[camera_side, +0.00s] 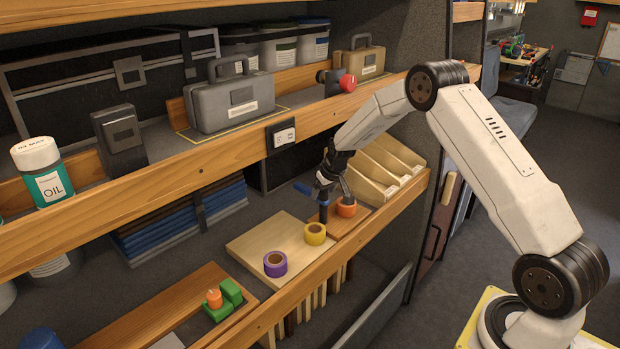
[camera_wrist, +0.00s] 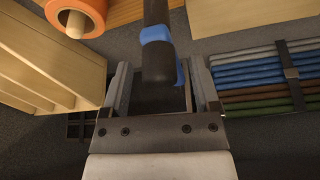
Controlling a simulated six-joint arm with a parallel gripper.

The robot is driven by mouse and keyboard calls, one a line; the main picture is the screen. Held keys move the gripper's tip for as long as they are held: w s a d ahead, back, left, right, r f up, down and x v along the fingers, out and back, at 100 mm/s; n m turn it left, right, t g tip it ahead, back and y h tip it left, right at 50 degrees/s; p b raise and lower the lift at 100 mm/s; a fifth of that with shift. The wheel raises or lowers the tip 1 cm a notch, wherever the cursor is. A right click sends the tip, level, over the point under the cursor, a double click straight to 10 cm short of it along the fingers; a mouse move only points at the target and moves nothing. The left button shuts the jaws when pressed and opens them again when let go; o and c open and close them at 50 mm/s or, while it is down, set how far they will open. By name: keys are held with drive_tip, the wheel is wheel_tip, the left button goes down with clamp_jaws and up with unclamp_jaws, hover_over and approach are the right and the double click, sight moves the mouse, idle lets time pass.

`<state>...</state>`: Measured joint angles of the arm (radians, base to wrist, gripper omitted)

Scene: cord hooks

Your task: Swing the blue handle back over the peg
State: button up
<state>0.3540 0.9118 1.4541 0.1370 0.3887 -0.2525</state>
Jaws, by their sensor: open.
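The blue handle (camera_side: 303,188) shows in the side view as a short bar reaching left from the top of a dark upright post (camera_side: 323,211). In the wrist view, blue (camera_wrist: 157,36) wraps part of the dark cylinder (camera_wrist: 158,64), and more blue shows along its right side. My gripper (camera_side: 334,187) is open and reaches down at the post. In the wrist view its two fingers (camera_wrist: 159,84) stand apart, with the dark cylinder between them. I cannot tell whether either finger touches it. Which part is the task's peg is unclear.
An orange roll (camera_side: 346,208) stands close right of the post; a light wooden peg (camera_wrist: 75,24) shows in its hole. Yellow (camera_side: 315,234) and purple (camera_side: 275,264) rolls sit nearby. Wooden bins (camera_side: 385,170) stand behind, and an upper shelf edge (camera_side: 200,165) runs above.

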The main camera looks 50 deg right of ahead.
clamp_jaws()
idle(1.3)
